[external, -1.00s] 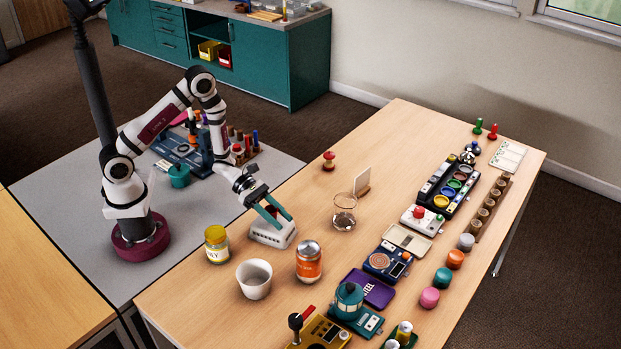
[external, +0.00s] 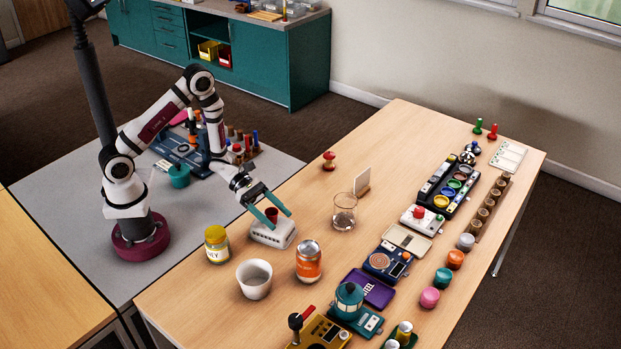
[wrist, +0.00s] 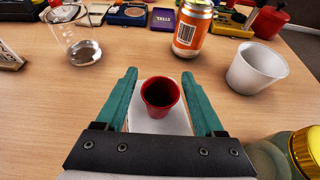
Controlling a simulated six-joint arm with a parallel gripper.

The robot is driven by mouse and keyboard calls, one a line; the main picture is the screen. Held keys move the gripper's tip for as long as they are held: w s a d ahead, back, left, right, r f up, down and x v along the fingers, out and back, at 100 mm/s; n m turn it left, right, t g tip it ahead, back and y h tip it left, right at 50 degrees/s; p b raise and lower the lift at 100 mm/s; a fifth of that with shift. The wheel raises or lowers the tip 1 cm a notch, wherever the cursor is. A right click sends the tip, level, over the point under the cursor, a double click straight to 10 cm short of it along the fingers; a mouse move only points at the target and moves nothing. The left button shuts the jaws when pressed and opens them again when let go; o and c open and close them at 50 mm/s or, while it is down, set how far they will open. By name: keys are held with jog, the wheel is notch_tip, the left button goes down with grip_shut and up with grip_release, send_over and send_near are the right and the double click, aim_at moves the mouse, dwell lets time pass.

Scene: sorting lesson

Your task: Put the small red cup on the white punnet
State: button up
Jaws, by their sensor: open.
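The small red cup (external: 271,214) stands upright on the white punnet (external: 270,238), a low white box with slots along its side. In the wrist view the red cup (wrist: 160,95) sits between my two teal fingers, with a visible gap on each side, and the white punnet (wrist: 160,124) shows beneath it. My gripper (external: 279,214) is open around the cup, just above the punnet. In the wrist view my gripper's fingertips (wrist: 160,73) reach past the cup's far rim. The cup's lower part is partly hidden by its own rim.
A yellow-lidded jar (external: 216,245), a white cup (external: 254,279) and an orange can (external: 309,262) stand close to the punnet. A glass beaker (external: 344,212) and a white card in a wooden stand (external: 363,182) are to the right. Bare table lies behind the punnet.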

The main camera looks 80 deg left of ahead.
jog(key=v, duration=1)
jog(key=s+d+r+m+g+y, duration=0.1)
jog(key=s+d+r+m+g, duration=0.45)
jog(key=s+m, duration=0.4)
jog(key=s+d+r+m+g+y, duration=0.1)
jog(key=s+d+r+m+g, duration=0.45)
jog(key=m, duration=0.65)
jog(key=s+a+r+m+t+y, duration=0.1)
jog(key=s+a+m+y, duration=0.4)
jog(key=a+m+y, duration=0.4)
jog(key=shift+s+a+r+m, duration=0.35)
jog(key=shift+s+a+m, duration=0.1)
jog(key=shift+m, duration=0.6)
